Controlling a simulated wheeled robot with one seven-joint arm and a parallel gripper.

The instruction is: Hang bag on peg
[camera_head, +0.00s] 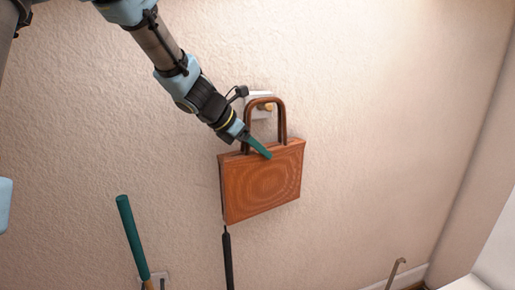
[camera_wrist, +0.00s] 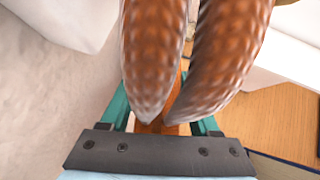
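A brown bag (camera_head: 262,185) with a looped handle (camera_head: 282,122) is against the wall, slightly tilted. My gripper (camera_head: 256,146) is at the bag's top edge near the handle's left foot, with one teal finger across its front face. In the wrist view the teal fingers (camera_wrist: 160,118) lie either side of the bag's orange-brown body (camera_wrist: 172,129), and the handle's woven strands (camera_wrist: 150,55) rise close to the camera. A wooden peg (camera_head: 266,106) on a pale wall plate (camera_head: 258,97) shows inside the handle loop. I cannot tell whether the handle rests on it.
A green-handled item (camera_head: 131,236) hangs at a lower wall plate (camera_head: 157,279) on the left. A thin black item (camera_head: 227,262) is below the bag. A cane-like hook (camera_head: 397,268) stands at lower right. The wall right of the bag is clear. A white surface (camera_head: 499,248) is at far right.

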